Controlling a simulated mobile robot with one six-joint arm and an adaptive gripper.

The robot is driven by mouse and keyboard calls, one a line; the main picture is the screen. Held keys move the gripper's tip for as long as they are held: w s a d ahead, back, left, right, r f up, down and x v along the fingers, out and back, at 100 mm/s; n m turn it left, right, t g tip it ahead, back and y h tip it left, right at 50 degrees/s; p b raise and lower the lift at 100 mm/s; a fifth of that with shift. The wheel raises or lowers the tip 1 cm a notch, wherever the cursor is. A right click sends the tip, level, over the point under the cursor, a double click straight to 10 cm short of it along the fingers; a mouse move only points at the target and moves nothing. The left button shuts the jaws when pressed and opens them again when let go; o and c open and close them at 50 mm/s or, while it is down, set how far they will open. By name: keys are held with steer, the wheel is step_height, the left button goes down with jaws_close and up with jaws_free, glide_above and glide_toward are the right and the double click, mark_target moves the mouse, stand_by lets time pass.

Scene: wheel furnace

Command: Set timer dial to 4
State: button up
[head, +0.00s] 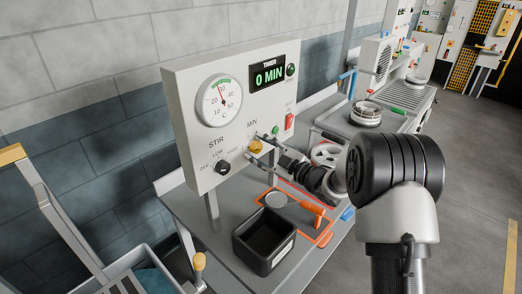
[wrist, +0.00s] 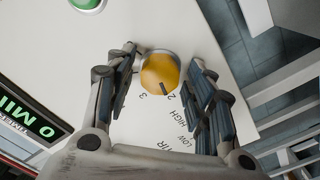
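The timer dial (head: 256,146) is a yellow knob below the word MIN on the white control box's front. In the wrist view the dial (wrist: 158,70) sits between the two fingers of my gripper (wrist: 163,60). A black mark on its lower edge points toward the printed 2, with a 3 beside it. My gripper (head: 264,147) is open, its fingers on either side of the dial with gaps visible. The green display (head: 268,77) reads 0 MIN.
The box (head: 186,110) also carries a round gauge (head: 219,100), a black STIR knob (head: 222,167), a red switch (head: 289,122) and a green button (head: 275,130).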

steer(key=c, duration=0.8)
steer(key=shift+c, duration=0.2)
steer(key=shift+m, duration=0.4)
steer(key=m+p, duration=0.1)
steer(key=m, duration=0.2)
steer(key=shift+r+p, duration=0.1)
steer(key=shift+p, duration=0.3)
steer(key=m+p, duration=0.1)
steer(key=m, duration=0.2)
steer(key=shift+m+p, duration=0.3)
steer(key=shift+p, duration=0.05)
steer(key=m+p, duration=0.3)
steer(key=m, duration=0.3)
steer(key=m+p, duration=0.2)
steer(key=m, duration=0.4)
steer(key=shift+m+p, duration=0.3)
